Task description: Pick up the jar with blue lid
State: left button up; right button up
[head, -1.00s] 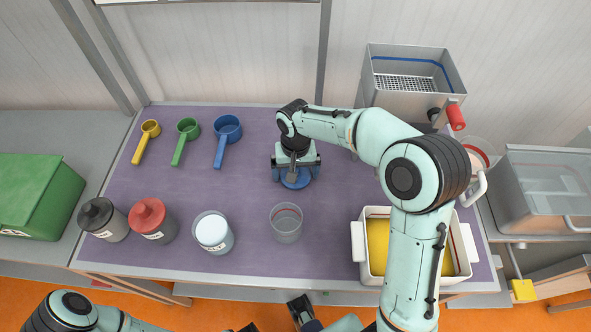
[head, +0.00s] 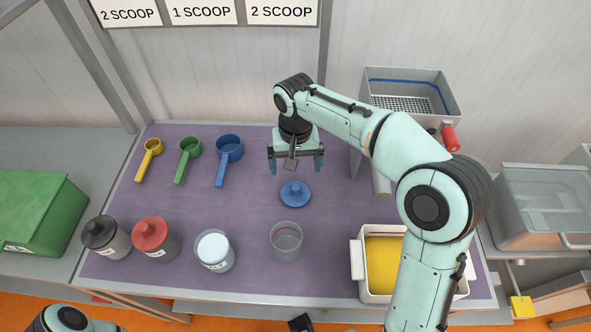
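A blue lid (head: 295,193) with a knob lies alone on the purple mat in the middle of the table. A white-filled jar (head: 215,250) with a label stands without a lid near the front edge. My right gripper (head: 296,166) points down just behind and above the blue lid, open and empty, with its fingers apart. My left gripper is out of view; only a bit of my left arm shows at the bottom left.
A red-lidded jar (head: 155,238) and a black-lidded jar (head: 106,237) stand left of the white-filled jar, and an empty clear cup (head: 286,240) stands right. Yellow (head: 149,158), green (head: 187,160) and blue (head: 228,158) scoops lie behind. A white tray (head: 358,262) holds yellow material. Mat between scoops and jars is clear.

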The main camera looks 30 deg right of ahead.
aim_at(213, 249)
jog(key=k, duration=1.5)
